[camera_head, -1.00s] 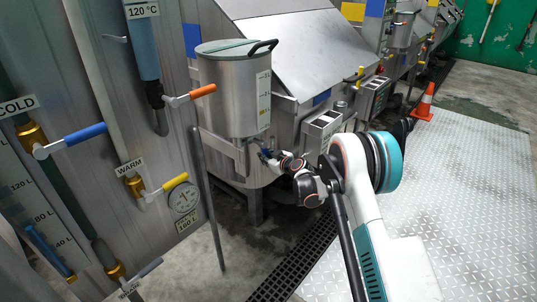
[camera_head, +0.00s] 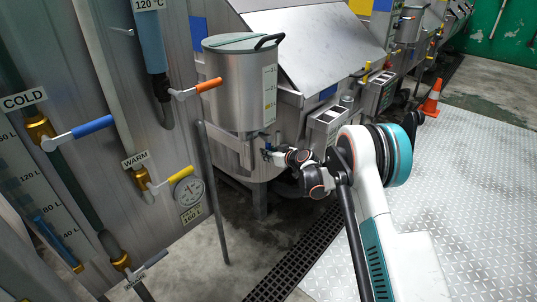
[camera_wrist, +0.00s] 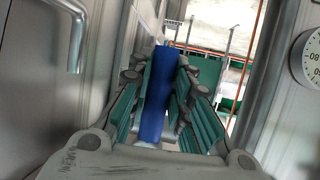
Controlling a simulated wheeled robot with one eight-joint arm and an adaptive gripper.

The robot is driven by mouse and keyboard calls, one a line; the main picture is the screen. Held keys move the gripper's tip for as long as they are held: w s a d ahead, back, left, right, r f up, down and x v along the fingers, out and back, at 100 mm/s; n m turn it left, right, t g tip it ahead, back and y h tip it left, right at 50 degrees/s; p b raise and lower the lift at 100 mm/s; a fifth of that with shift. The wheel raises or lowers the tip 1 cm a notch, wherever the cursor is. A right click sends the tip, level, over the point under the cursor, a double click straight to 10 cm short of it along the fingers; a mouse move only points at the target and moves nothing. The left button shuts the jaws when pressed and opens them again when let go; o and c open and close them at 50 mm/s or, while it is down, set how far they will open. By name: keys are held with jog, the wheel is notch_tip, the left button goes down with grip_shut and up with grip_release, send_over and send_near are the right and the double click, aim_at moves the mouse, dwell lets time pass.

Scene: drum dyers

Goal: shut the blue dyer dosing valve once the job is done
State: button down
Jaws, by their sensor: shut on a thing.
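The blue dosing valve handle (camera_wrist: 160,95) stands between the two green-padded fingers of my gripper (camera_wrist: 168,100) in the wrist view, and the gripper is shut on it. In the head view my gripper (camera_head: 268,153) is small and reaches in under the steel dosing tank (camera_head: 238,95). Only a bit of blue shows there, just below the tank's base. The valve body is mostly hidden by the gripper. The tank has a greenish lid with a black handle and a level strip on its side.
On the left panel are an orange lever (camera_head: 209,85), a blue COLD lever (camera_head: 92,127) and a yellow WARM lever (camera_head: 180,174). A grey upright post (camera_head: 213,190) stands left of the tank. A floor grate (camera_head: 300,255) runs below. An orange cone (camera_head: 431,98) stands at the back right.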

jog(key=c, duration=1.4)
grip_release()
jog(key=shift+a, duration=0.1)
jog(key=shift+c, duration=0.2)
jog(key=v, duration=1.2)
